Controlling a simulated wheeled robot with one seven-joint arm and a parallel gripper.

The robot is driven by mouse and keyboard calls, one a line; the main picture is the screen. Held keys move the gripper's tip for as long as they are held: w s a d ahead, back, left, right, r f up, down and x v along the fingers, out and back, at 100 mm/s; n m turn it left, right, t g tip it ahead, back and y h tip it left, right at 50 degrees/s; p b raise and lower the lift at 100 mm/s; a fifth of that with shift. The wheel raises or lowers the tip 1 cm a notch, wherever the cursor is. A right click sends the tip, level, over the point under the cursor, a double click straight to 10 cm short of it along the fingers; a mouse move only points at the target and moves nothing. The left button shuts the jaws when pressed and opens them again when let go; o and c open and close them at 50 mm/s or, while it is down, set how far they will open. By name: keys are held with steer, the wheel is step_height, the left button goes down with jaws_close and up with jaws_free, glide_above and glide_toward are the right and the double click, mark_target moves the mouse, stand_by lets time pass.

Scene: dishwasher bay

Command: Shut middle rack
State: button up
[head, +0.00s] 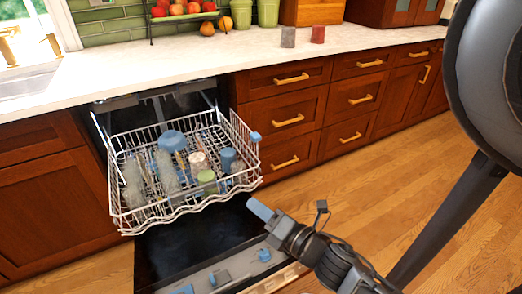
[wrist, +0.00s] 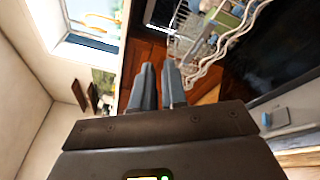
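The middle rack (head: 125,218) is a white wire rack, pulled well out of the dishwasher over its lowered door. It holds a blue bowl, cups and glasses. In the wrist view, part of the rack (wrist: 228,42) shows at the upper right. My gripper (head: 260,209) is just beyond the rack's front right corner, below its rim, with a small gap in the picture; I cannot tell whether it touches. In the wrist view, the two grey-blue fingers (wrist: 160,82) lie close together with nothing between them.
The open dishwasher door (head: 220,275) lies low under the rack. Wooden drawers (head: 287,108) with brass handles stand to the right. The counter (head: 200,55) runs above. The wooden floor right of the door is clear apart from my arm.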

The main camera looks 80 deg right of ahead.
steer(key=d+n+h, duration=0.1)
steer(key=d, duration=0.2)
steer(key=d+f+n+g, duration=0.1)
steer(key=d+n, duration=0.1)
steer(key=d, duration=0.1)
steer(key=s+d+f+n+h, duration=0.1)
steer(key=d, duration=0.2)
steer(key=shift+d+f+g+h+b, duration=0.15)
steer(key=shift+d+g+h+b, duration=0.15)
steer(key=shift+d+b, duration=0.1)
jaws_close()
steer(key=n+g+h, duration=0.2)
steer(key=n, duration=0.2)
glide_toward(257, 141)
steer(key=p+x, duration=0.1)
steer(key=x, duration=0.6)
steer(key=shift+p, duration=0.35)
